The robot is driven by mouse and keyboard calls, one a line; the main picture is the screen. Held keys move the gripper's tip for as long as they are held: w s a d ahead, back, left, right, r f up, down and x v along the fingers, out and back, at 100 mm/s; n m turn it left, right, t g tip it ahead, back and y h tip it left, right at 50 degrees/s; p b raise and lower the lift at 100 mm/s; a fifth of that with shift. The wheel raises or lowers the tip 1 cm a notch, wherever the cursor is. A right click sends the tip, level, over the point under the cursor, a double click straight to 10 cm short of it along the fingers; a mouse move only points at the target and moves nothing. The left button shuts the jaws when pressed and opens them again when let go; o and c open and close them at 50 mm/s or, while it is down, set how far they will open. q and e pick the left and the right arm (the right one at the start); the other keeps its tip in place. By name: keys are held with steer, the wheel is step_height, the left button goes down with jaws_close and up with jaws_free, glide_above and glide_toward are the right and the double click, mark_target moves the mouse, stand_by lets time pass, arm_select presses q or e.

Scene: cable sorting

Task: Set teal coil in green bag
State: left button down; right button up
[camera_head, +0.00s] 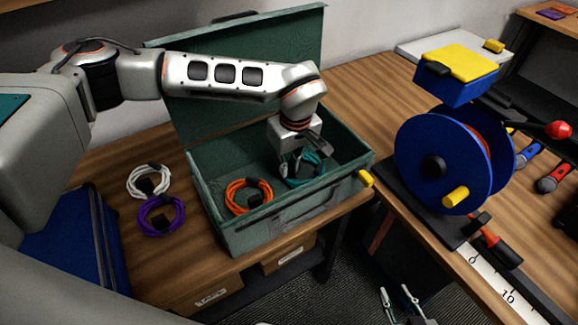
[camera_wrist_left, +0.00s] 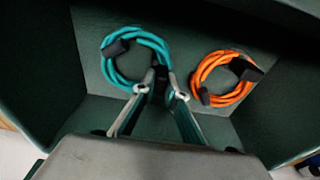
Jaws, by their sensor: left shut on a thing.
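The green bag (camera_head: 240,240) is an open case on the table with its lid raised at the back. The teal coil (camera_head: 311,157) is inside its right part; in the left wrist view the coil (camera_wrist_left: 160,46) lies at or close to the bag's floor. My left gripper (camera_head: 296,171) reaches down into the bag and is shut on the near right edge of the teal coil, by its dark tie; its fingers (camera_wrist_left: 161,88) also show in the left wrist view. My right gripper (camera_head: 397,291) shows only as two separated fingers at the bottom edge, empty above the floor.
An orange coil (camera_head: 248,195) lies in the bag left of the teal one. White (camera_head: 148,180) and purple (camera_head: 161,215) coils lie on the table left of the bag. A blue bag (camera_head: 75,250) is at far left. A blue cable reel (camera_head: 425,160) stands to the right.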

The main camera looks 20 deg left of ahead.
arm_select(q)
steer(key=shift+f, duration=0.15)
steer(key=c, duration=2)
jaws_free()
steer(key=shift+c, duration=0.2)
step_height(320, 180, up, 12)
steer(key=s+d, duration=0.1)
steer(key=shift+s+d+b, duration=0.15)
steer(key=shift+b, duration=0.15)
steer(key=shift+s, duration=0.1)
